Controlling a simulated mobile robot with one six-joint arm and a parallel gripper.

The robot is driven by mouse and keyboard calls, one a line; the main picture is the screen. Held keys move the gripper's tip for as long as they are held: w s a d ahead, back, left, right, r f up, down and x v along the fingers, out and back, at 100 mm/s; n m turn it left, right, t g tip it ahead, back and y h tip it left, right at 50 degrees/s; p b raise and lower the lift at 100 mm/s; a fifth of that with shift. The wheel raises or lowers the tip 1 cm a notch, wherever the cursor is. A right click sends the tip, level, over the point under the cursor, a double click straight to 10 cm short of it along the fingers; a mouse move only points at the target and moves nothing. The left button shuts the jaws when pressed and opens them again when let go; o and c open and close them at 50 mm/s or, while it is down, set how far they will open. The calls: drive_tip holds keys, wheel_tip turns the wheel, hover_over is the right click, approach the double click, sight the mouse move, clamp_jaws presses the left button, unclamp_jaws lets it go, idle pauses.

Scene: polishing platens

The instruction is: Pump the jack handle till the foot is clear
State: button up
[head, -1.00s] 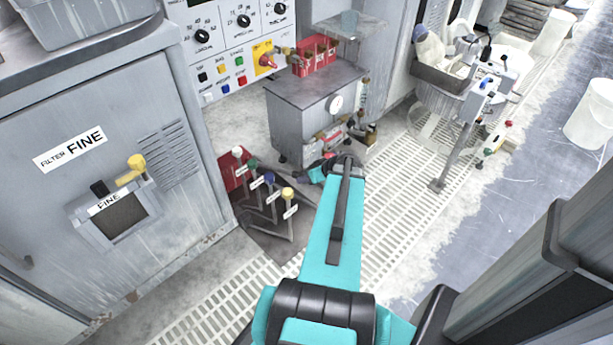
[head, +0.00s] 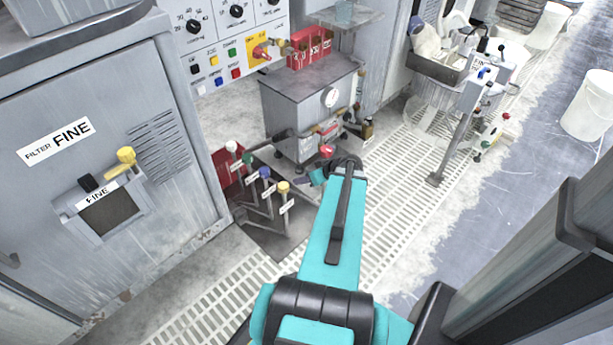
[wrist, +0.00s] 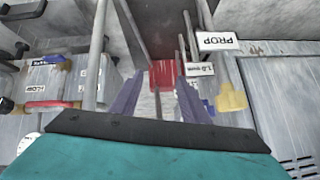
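The jack handle appears to be the dark grip (head: 284,134) on a grey rod, in front of the gauge cabinet; the rod slopes down left toward a red body (head: 228,168). A red part also shows beyond my fingers in the wrist view (wrist: 164,75). My gripper (head: 300,181) is low, right of the lever row and below the dark grip, apart from it. In the wrist view its purple fingers (wrist: 156,90) are spread, with nothing clearly held; a thin rod shows in the gap. I cannot make out the foot.
Labelled levers with coloured knobs, the yellow one (head: 283,187) nearest, stand left of my gripper. The gauge cabinet (head: 285,105) is behind. The FINE filter cabinet (head: 75,185) fills the left. Grating floor (head: 405,190) is open to the right, up to a post stand (head: 452,150).

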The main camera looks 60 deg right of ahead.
drive_tip(key=shift+w, duration=0.1)
drive_tip(key=p+v, duration=0.9)
drive_tip(key=v, duration=0.4)
drive_tip(key=shift+s+r, duration=0.3)
drive_tip(key=shift+s, duration=0.05)
idle(0.3)
idle(0.5)
